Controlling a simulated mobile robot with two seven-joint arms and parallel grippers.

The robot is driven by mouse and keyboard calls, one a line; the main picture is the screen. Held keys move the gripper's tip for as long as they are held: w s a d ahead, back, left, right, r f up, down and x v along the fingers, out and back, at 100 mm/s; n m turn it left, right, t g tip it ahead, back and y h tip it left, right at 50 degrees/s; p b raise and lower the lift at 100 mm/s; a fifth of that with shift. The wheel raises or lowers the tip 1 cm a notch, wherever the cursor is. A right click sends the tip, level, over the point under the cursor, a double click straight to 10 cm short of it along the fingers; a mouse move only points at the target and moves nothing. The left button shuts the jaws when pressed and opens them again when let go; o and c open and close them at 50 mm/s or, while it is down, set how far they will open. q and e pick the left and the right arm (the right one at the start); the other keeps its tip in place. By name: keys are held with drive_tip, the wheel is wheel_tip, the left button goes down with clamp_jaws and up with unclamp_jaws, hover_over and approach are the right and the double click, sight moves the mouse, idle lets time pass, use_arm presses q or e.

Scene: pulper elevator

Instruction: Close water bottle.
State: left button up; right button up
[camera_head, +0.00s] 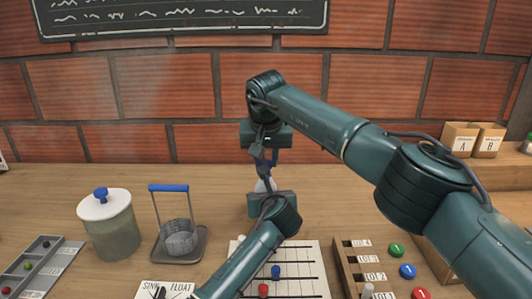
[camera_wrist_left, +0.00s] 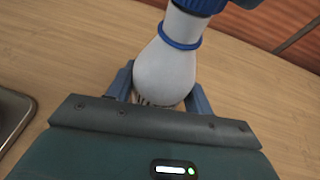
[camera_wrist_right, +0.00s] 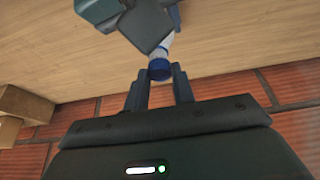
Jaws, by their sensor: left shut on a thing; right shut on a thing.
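A white water bottle (camera_wrist_left: 167,68) with a blue ring stands on the table, mostly hidden behind my arms in the head view (camera_head: 262,186). Its blue cap (camera_wrist_right: 160,70) is at the top of the bottle; whether it is fully seated cannot be told. My left gripper (camera_wrist_left: 160,94) is shut on the lower body of the bottle, one finger on each side. My right gripper (camera_wrist_right: 158,80) comes from above, pointing down, and is shut on the blue cap. The left gripper also shows beyond the cap in the right wrist view (camera_wrist_right: 148,22).
A lidded jar (camera_head: 111,232) and a wire basket (camera_head: 180,236) on a tray stand to the left. A grid board (camera_head: 308,255), a slotted wooden rack (camera_head: 350,265) and coloured discs lie in front right. Boxes (camera_head: 459,138) stand at right; a brick wall is behind.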

drive_tip(key=shift+f, duration=0.6)
idle(0.5)
use_arm(q)
clamp_jaws()
use_arm(e)
drive_tip(key=m+h, duration=0.1)
drive_tip(key=m, duration=0.2)
drive_tip(key=shift+a, duration=0.15)
drive_tip(key=o, duration=1.5)
drive_tip(key=v, duration=1.2)
